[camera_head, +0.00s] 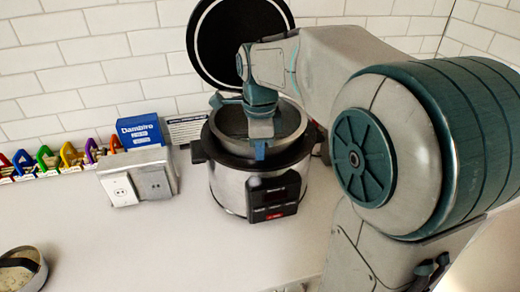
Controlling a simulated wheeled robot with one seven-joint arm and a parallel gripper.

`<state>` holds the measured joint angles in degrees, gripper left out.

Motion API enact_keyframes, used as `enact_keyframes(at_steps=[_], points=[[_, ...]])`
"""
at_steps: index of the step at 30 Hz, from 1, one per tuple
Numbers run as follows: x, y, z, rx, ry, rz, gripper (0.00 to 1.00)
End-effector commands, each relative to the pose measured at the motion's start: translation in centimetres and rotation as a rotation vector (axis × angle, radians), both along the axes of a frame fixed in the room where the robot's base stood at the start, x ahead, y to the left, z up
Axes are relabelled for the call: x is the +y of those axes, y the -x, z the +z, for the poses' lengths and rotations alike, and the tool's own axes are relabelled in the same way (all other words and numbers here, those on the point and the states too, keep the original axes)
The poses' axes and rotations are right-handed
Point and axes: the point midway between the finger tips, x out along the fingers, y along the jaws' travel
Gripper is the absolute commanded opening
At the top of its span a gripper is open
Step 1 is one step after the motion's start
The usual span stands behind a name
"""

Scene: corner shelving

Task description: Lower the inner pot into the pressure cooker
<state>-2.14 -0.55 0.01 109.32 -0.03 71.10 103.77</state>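The pressure cooker (231,187) stands on the counter against the back wall, a silver body with a black rim and a dark control panel, its round black lid raised behind it. The inner pot (295,128), a grey metal pot, is in the cooker's mouth with its upper wall and rim showing above the black rim. How deep it sits, I cannot tell. My gripper (260,138) reaches down over the pot, with a teal finger at its front rim. Whether the fingers are closed on the rim is not clear.
A grey outlet box (139,176) and a blue box (140,132) stand left of the cooker. Colourful letter-like figures (57,160) line the wall. A round metal container (22,270) sits at the front left. The counter's left middle is clear.

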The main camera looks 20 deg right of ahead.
Motion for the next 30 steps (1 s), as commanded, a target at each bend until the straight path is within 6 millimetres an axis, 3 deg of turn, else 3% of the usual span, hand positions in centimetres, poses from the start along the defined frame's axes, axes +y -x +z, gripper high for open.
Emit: enact_keyframes(at_steps=[1,3,4,21,26,30], points=[[0.0,-0.1,0.2,-0.005,0.000,0.000,0.04],[0.0,-0.1,0.2,-0.005,0.000,0.000,0.24],[0.0,0.0,0.2,-0.004,0.000,0.000,0.27],[0.1,0.2,0.0,0.012,-0.001,0.002,0.27],[0.1,0.1,2.3,0.003,-0.002,0.002,0.27],[0.0,-0.1,5.6,-0.003,0.000,0.000,0.27]])
